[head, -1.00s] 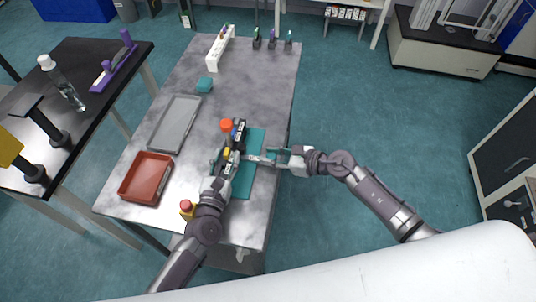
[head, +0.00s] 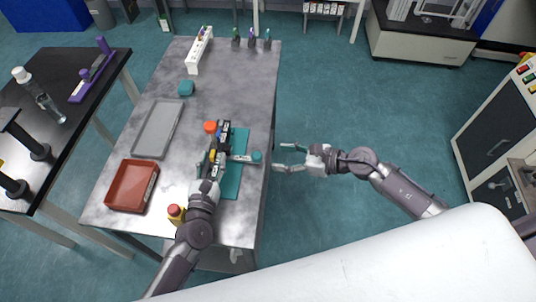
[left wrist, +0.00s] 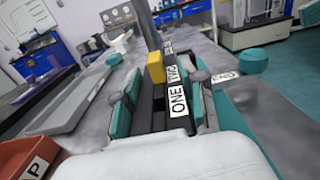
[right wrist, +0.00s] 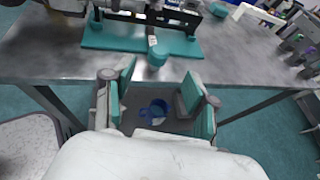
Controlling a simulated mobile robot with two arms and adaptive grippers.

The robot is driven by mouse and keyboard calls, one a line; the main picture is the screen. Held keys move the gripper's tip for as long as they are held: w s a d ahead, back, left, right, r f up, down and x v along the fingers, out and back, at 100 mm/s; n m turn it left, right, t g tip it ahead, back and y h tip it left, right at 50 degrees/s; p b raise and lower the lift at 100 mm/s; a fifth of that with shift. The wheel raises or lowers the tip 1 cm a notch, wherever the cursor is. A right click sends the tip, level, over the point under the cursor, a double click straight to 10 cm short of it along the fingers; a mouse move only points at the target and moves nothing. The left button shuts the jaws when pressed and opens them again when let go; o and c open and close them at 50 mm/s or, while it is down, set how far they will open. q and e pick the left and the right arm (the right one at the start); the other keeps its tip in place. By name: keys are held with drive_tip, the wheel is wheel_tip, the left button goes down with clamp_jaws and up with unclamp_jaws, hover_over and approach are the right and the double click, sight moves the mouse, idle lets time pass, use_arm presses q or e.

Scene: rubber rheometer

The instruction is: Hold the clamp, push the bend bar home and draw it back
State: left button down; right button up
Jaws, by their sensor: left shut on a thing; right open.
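The clamp fixture (head: 221,140) stands on a teal base plate (head: 232,185) on the grey table. In the left wrist view it shows a yellow block (left wrist: 155,67) and labels ONE and TWO. My left gripper (head: 213,168) is shut on the clamp; its fingers flank it in the left wrist view. The bend bar (head: 240,157) sticks out to the right of the fixture, with a teal knob (head: 256,157) at its end, near the table's right edge. My right gripper (head: 285,158) is open and empty, right of the knob and apart from it. The bar's inner end is hidden.
A white rack (head: 199,50) stands at the back. Right of the table is open floor.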

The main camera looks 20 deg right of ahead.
drive_tip(key=v, duration=0.4)
use_arm(q)
drive_tip(key=c, duration=0.6)
unclamp_jaws()
